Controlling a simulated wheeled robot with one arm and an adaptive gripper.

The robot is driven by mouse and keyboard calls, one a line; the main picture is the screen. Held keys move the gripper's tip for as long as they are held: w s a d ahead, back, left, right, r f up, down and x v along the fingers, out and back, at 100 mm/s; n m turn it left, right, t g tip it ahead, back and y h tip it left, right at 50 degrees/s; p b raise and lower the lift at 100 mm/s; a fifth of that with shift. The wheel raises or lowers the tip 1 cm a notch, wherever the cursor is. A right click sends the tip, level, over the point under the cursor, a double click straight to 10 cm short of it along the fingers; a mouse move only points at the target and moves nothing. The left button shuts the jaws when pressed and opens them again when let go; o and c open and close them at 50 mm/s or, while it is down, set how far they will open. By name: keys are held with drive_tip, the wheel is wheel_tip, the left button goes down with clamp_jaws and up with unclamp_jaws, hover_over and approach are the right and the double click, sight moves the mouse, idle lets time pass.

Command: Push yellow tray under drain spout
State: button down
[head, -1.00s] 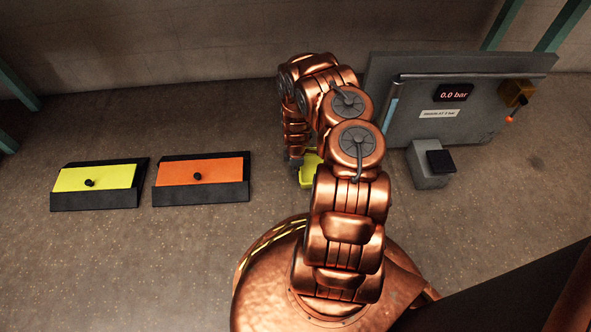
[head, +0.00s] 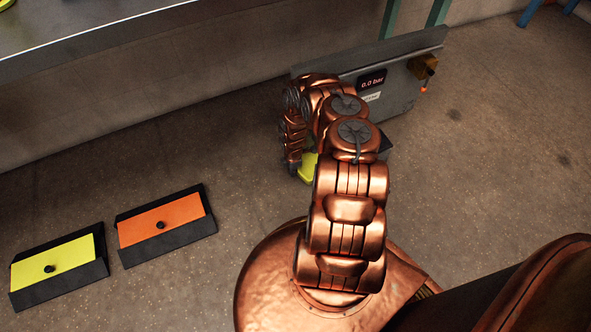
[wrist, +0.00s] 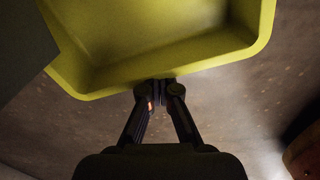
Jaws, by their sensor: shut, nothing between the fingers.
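The yellow tray (head: 308,169) is on the floor, mostly hidden behind my arm in the head view. In the wrist view the tray (wrist: 160,72) fills the top, and its inside looks empty. My gripper (wrist: 160,92) is shut with nothing in it. Its fingertips are at the tray's near rim and appear to touch it from outside. In the head view my gripper (head: 293,168) is at the tray's left side, partly hidden by my arm. I cannot make out the drain spout; it may be behind my arm.
A grey surface (wrist: 20,40) is close to the tray's left. Orange-topped (head: 160,224) and yellow-topped (head: 55,265) boxes lie left. Floor between is clear.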

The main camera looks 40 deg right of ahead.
drive_tip(key=shift+s+d, duration=0.1)
drive_tip(key=shift+d, duration=0.35)
drive_tip(key=shift+a, duration=0.1)
drive_tip(key=a, duration=0.2)
drive_tip(key=w+a, duration=0.1)
drive_tip(key=shift+a, duration=0.4)
wheel_tip(320, 180, up, 10)
drive_tip(key=p, duration=0.5)
drive_tip(key=shift+p, duration=0.35)
